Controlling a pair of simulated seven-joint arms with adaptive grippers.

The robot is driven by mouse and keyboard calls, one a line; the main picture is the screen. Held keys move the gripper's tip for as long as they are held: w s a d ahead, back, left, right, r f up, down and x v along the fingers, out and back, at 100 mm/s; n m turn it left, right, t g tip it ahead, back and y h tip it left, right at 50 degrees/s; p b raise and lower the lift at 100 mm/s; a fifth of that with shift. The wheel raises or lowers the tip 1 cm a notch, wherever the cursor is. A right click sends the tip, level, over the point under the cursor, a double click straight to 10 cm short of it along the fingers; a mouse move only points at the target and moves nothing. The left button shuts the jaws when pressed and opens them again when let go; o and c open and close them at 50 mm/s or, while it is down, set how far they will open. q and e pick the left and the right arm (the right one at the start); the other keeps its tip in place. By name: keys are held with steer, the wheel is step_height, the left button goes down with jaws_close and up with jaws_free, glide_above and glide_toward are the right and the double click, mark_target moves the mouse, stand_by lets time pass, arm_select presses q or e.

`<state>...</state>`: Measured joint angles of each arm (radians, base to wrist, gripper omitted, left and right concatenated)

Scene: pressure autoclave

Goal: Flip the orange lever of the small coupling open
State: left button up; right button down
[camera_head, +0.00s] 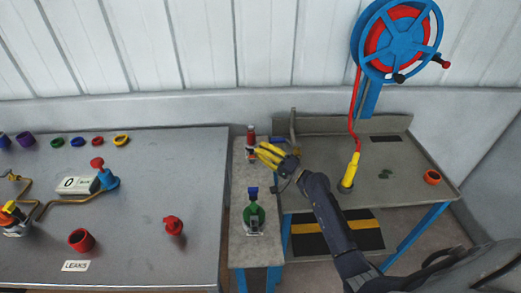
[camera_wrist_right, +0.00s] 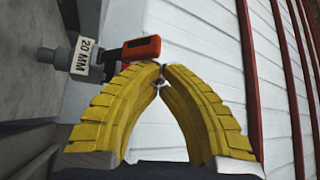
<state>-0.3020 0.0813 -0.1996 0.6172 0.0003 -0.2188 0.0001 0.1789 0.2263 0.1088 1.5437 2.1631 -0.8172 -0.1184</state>
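The small coupling stands on the narrow grey bench, its orange-red lever (camera_head: 251,137) showing just behind my right gripper (camera_head: 268,154). In the right wrist view it is a grey fitting (camera_wrist_right: 57,60) with a "20 MM" label (camera_wrist_right: 86,58), and the orange-red lever (camera_wrist_right: 140,48) with a dark edge sticks out from it. My right gripper (camera_wrist_right: 162,66) has its yellow fingertips together, close by the lever end and overlapping it in the picture. I cannot tell if they touch it. Nothing shows held between the fingers. My left gripper is not in view.
A green coupling with a blue lever (camera_head: 254,214) stands nearer on the same narrow bench (camera_head: 240,252). The left table (camera_head: 130,235) holds a gauge box, coloured rings and red parts. On the right table (camera_head: 400,160) are a yellow nozzle (camera_head: 350,172) and an orange ring (camera_head: 432,177). A blue hose reel (camera_head: 374,62) stands behind.

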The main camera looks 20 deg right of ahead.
steer(key=v, duration=1.2)
steer(key=shift+w, duration=0.1)
steer(key=shift+f, duration=0.1)
